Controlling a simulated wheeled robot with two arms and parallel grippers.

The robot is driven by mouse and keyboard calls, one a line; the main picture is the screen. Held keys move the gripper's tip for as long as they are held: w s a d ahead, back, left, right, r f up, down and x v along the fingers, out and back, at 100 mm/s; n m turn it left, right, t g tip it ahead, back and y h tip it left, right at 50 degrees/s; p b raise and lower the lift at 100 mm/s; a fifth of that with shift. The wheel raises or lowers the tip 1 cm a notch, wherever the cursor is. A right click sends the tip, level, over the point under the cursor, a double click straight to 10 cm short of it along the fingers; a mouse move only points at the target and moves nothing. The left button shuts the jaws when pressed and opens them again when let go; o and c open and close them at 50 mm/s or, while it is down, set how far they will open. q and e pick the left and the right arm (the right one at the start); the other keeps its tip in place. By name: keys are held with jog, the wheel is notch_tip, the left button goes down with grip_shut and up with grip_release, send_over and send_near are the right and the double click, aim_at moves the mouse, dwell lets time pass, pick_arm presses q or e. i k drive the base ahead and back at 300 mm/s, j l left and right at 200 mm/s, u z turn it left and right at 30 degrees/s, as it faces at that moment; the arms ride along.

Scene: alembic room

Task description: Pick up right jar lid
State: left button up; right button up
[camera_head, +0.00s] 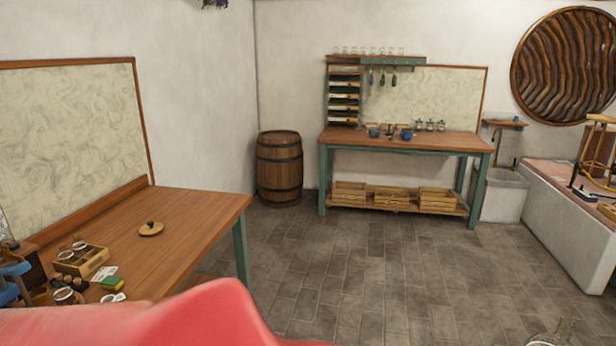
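A round wooden lid (151,230) with a dark knob lies flat, knob up, on the wooden table (200,215) at the left. The table around it is bare. No gripper fingers can be made out, so neither gripper can be placed relative to the lid. A large red shape, which looks like part of my own body, covers the bottom left and hides the table's near edge.
A barrel (280,168) and a workbench (400,140) stand at the back. The tiled floor (370,270) between is clear.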

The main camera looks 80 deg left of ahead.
aim_at(151, 228)
jog(key=u, duration=1.05)
jog(key=l+u, duration=0.1)
jog(key=u, duration=2.05)
jog(key=k+u, duration=0.1)
jog(key=u, duration=1)
